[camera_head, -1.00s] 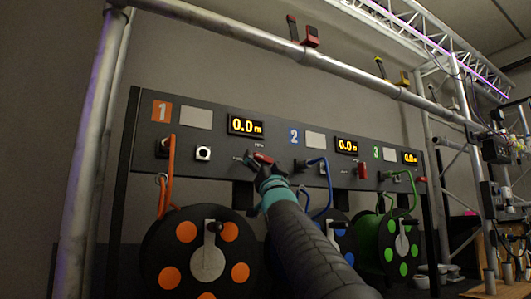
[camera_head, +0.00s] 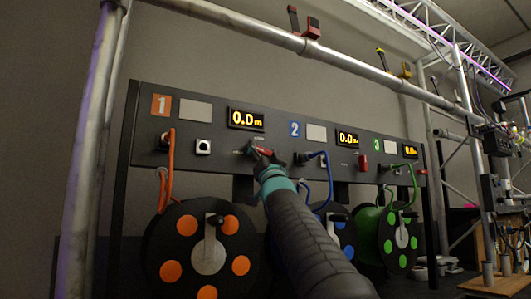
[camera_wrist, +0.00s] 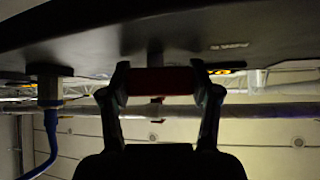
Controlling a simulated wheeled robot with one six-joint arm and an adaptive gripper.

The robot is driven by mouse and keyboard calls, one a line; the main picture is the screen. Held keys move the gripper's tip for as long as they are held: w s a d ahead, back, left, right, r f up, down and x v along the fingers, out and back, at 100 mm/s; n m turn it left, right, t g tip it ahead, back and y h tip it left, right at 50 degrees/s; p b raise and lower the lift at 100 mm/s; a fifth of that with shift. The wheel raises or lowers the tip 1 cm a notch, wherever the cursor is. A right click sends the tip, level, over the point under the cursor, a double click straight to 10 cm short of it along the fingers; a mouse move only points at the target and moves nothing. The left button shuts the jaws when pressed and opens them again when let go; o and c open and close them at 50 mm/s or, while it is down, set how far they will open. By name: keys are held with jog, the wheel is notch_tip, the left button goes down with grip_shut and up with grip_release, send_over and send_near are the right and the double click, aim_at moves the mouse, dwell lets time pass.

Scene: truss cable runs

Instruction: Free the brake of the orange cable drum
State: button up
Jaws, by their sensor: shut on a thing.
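The orange cable drum (camera_head: 173,233), black with orange discs, is at the lower left under the panel section marked 1 (camera_head: 161,105). Its orange cable (camera_head: 168,170) comes down from the panel. A red brake handle (camera_head: 265,152) is on the panel right of that cable, below the left display. My gripper (camera_head: 258,154) is at this handle and shut on it. In the wrist view the red handle (camera_wrist: 160,82) lies between both fingers. The fingers partly hide it in the head view, and its exact angle is hard to tell.
The blue cable (camera_head: 328,175) and a second red handle (camera_head: 362,162) are to the right of my gripper. The green drum (camera_head: 394,238) is farther right. A metal truss pipe (camera_head: 240,28) crosses above the panel, and an upright pole (camera_head: 90,150) stands at the left.

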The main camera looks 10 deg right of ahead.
jog(key=shift+d+r+n+y, duration=0.1)
jog(key=shift+n+y, duration=0.2)
jog(key=shift+y, duration=0.2)
jog(key=n+y+p, duration=0.2)
jog(key=n+y, duration=0.2)
jog(key=n, duration=0.1)
jog(key=shift+g+y+p, duration=0.3)
jog(key=shift+p, duration=0.05)
jog(key=shift+n+y, duration=0.7)
jog(key=shift+f, duration=0.2)
jog(key=o, duration=1.2)
jog(key=shift+c, duration=0.2)
jog(key=v, duration=1.2)
jog(key=shift+r, duration=0.15)
